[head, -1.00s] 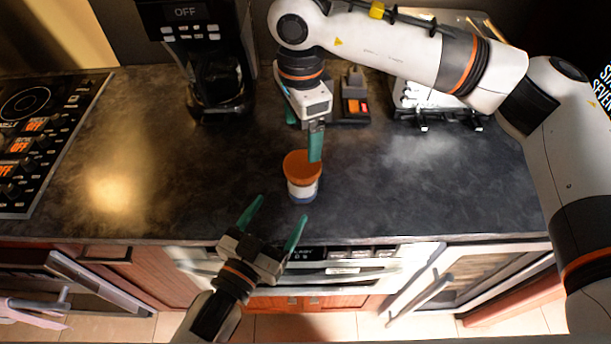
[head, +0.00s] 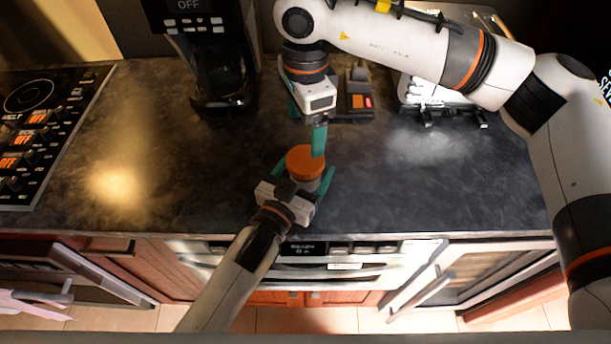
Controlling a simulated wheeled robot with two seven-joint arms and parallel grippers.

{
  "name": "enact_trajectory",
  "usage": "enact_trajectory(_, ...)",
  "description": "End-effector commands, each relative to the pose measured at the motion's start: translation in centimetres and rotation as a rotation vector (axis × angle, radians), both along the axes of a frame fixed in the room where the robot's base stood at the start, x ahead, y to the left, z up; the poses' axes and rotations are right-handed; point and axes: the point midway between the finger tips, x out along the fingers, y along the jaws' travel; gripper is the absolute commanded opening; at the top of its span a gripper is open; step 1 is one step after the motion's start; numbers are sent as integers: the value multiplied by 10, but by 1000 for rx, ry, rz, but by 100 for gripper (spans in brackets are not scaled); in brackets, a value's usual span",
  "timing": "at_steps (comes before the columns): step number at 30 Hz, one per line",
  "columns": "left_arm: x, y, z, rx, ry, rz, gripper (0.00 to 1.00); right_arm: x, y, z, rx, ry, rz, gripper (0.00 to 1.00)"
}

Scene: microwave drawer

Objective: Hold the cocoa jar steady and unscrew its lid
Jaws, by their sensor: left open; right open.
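The cocoa jar (head: 306,184) stands upright on the dark counter near its front edge, with its orange-brown lid (head: 305,162) on top. My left gripper (head: 304,179) is open, with one green finger on each side of the jar. Its body hides the lower front of the jar, and I cannot tell whether the fingers touch it. My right gripper (head: 318,139) is above and just behind the lid, pointing down. It is open; one green finger shows in front near the lid's back edge, and another shows partly at the left.
A coffee maker (head: 222,60) stands at the back left and a cooktop (head: 40,125) at the far left. A small dark device (head: 359,100) and a metal rack (head: 440,105) are at the back. The counter right of the jar is clear. An oven front (head: 330,265) lies below the edge.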

Motion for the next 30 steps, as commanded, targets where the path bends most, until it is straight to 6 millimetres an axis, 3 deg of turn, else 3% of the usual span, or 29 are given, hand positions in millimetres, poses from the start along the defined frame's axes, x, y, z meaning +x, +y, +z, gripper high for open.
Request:
enact_trajectory(2, 0, 0, 0, 0, 0, 0, 73, 0, 0, 0, 0, 0, 0, 83)
enact_trajectory(15, 0, 0, 0, 1, 0, 0, 1, 0, 0, 0, 0, 0, -2, 83)
enact_trajectory(19, 0, 0, 0, 1, 0, 0, 0, 0, 0, 0, 0, 0, -57, 83)
enact_trajectory(23, 0, 0, 0, 1, 0, 0, 0, 0, 0, 0, 0, 0, -226, 83)
enact_trajectory(30, 0, 0, 0, 1, 0, 0, 0, 0, 0, 0, 0, 0, -730, 83)
